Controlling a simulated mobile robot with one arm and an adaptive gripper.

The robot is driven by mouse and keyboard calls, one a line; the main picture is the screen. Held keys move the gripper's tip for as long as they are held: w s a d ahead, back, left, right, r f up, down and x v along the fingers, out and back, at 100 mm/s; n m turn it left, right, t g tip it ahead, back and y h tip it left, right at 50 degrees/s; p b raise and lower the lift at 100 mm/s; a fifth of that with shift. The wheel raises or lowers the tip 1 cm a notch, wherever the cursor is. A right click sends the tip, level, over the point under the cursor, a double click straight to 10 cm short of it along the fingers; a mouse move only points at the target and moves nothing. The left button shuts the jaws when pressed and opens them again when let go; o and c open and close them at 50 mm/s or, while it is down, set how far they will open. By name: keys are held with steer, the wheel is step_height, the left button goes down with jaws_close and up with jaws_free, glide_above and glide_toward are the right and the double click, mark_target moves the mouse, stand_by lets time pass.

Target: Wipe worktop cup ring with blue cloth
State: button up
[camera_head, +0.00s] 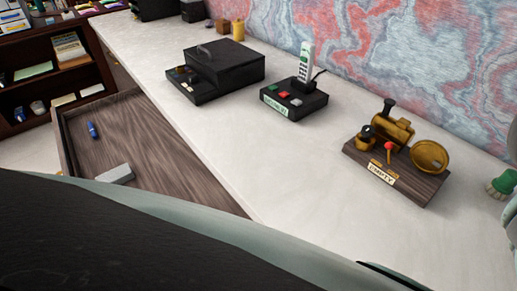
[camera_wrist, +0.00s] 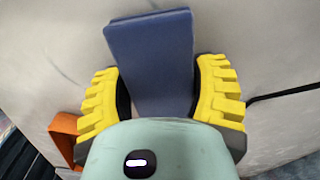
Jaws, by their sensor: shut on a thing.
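In the wrist view, my gripper (camera_wrist: 161,80) has its yellow ridged fingers on either side of a flat blue cloth (camera_wrist: 150,38). It is shut on the cloth, which looks stiff and reaches out past the fingertips. A pale surface with faint grey marks lies behind the cloth; I cannot tell whether they touch. The pale worktop (camera_head: 225,130) runs diagonally across the head view. I cannot make out a cup ring on its visible part. My gripper and the cloth do not show in the head view, where my own dark body hides the foreground.
On the worktop stand a black box (camera_head: 225,68), a phone base (camera_head: 294,100) and a brass device on wood (camera_head: 397,150). A green-ended object (camera_head: 503,183) is at the right edge. An open drawer (camera_head: 160,150) juts out left. An orange piece (camera_wrist: 66,135) lies left of my gripper.

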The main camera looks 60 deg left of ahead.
steer(key=shift+s+d+b, duration=0.1)
steer(key=shift+d+b, duration=0.25)
steer(key=shift+b, duration=0.05)
steer(key=shift+s+d+r+p, duration=0.15)
steer(key=shift+s+p, duration=0.45)
steer(key=shift+p, duration=0.35)
steer(key=shift+s+f+p, duration=0.15)
steer(key=shift+s+p, duration=0.35)
steer(key=shift+s, duration=0.15)
steer(key=shift+s+f+p, duration=0.15)
steer(key=shift+s+p, duration=0.35)
steer(key=shift+s, duration=0.1)
steer(key=shift+s+d+r+p, duration=0.1)
steer(key=shift+s+p, duration=0.65)
steer(key=shift+p, duration=0.05)
steer(key=shift+s+d+f+p, duration=0.1)
steer(key=shift+s+f+p, duration=0.1)
steer(key=shift+s+p, duration=0.6)
steer(key=shift+s+r+p, duration=0.1)
steer(key=shift+s+p, duration=0.3)
steer(key=shift+s, duration=0.6)
steer(key=shift+s+p, duration=0.45)
steer(key=shift+s, duration=0.6)
steer(key=shift+w, duration=0.1)
